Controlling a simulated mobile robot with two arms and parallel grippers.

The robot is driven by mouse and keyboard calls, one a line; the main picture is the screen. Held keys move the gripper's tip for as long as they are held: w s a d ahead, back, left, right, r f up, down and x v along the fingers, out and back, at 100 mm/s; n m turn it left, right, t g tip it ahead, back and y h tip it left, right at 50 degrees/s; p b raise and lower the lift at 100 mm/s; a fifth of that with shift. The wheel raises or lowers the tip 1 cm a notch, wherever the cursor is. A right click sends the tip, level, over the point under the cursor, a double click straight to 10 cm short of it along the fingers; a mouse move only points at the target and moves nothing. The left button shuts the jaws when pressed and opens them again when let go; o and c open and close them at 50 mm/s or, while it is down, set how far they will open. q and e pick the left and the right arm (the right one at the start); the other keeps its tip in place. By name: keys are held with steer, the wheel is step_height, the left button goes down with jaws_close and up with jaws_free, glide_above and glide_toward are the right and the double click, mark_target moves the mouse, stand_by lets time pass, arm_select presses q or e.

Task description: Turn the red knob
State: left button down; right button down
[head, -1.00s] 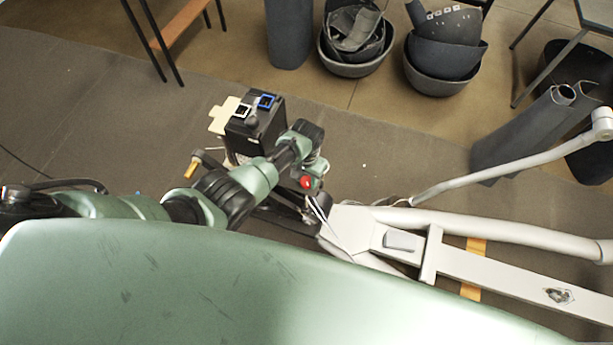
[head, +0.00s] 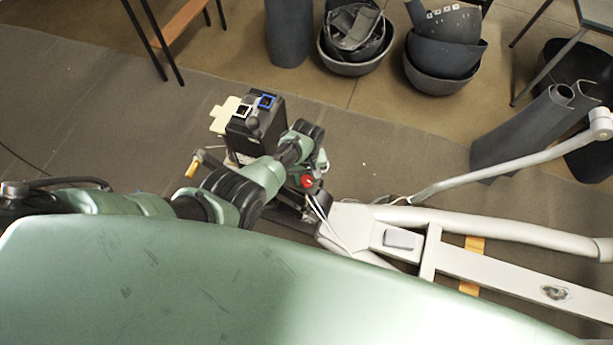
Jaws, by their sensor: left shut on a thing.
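The red knob (head: 307,182) is a small round red piece near the middle of the head view, beside the inner end of the white frame. My left arm comes in from the left and bends down to it. My left gripper (head: 313,178) is at the knob and shut on it. The fingers are small and partly hidden by my wrist, so their exact grip is hard to see. My right gripper is not in view.
A black box (head: 256,125) with a blue-edged part stands just behind my left wrist. The white machine frame (head: 480,262) runs to the right. Dark bowls (head: 440,68) and a dark roll (head: 525,130) stand farther back. Open floor lies at the left.

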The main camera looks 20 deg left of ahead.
mark_target(307, 179)
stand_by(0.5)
arm_select(q)
steer(key=c, duration=0.9)
jaws_free()
step_height(307, 179, up, 7)
steer(key=shift+f+p, duration=0.15)
steer(key=shift+p, duration=1.05)
steer(key=shift+r, duration=0.6)
